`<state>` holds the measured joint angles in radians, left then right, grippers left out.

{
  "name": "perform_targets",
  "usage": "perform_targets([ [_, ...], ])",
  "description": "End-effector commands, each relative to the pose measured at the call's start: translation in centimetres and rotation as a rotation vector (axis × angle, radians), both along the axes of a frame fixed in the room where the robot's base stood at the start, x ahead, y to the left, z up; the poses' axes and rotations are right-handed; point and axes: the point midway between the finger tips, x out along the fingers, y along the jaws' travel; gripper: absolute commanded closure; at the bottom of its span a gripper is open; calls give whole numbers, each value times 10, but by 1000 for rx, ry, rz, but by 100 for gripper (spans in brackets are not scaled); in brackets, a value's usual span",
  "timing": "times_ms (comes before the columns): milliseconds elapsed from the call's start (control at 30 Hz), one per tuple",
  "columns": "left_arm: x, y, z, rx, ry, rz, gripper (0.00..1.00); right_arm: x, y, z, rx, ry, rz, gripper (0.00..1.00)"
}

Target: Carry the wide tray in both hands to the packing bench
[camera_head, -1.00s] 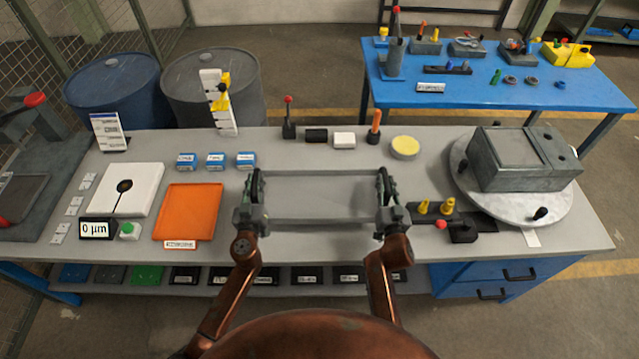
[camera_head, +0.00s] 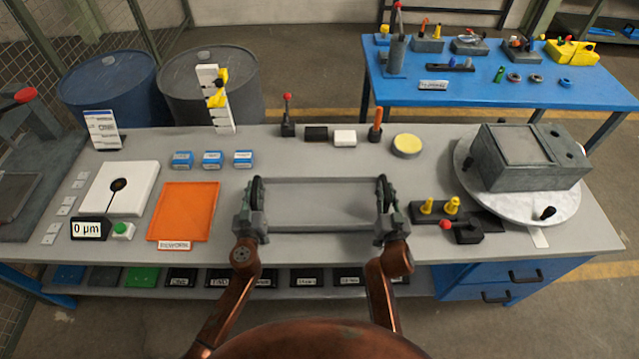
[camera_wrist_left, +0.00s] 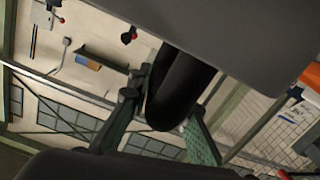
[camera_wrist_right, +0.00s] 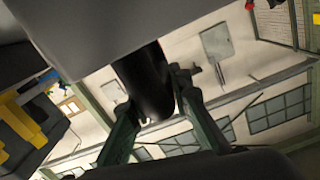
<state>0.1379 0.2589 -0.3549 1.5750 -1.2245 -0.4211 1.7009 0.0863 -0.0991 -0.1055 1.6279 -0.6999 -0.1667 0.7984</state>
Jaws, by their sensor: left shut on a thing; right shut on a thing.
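The wide grey tray (camera_head: 320,208) is level in front of me over the grey bench, between my two grippers. From the head view I cannot tell how large the gap below it is. My left gripper (camera_head: 252,208) is shut on the dark handle at its left end; the fingers straddle that handle (camera_wrist_left: 180,90) in the left wrist view. My right gripper (camera_head: 386,206) is shut on the right handle, which also shows between the fingers in the right wrist view (camera_wrist_right: 146,85). The tray looks empty. No bench in view is readably marked as the packing bench.
The grey bench (camera_head: 330,160) holds an orange tray (camera_head: 183,212) to the left. A black block with yellow pegs and a red knob (camera_head: 462,220) sits close to my right gripper. A grey box (camera_head: 530,157) stands on a round plate. A blue table (camera_head: 480,92) is behind.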

Motion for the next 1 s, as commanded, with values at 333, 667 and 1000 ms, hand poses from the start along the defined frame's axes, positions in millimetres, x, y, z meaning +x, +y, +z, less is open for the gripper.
perform_targets([
  [333, 0, -3, -7, 0, 2, -6, 67, 0, 2, -5, 2, 1, 2, 66],
  [667, -1, -1, -7, 0, 3, -3, 64, 0, 0, -7, 1, 2, 0, 64],
  [1000, -54, -3, -7, -4, 6, -1, 64, 0, 0, -7, 0, 2, -1, 64],
])
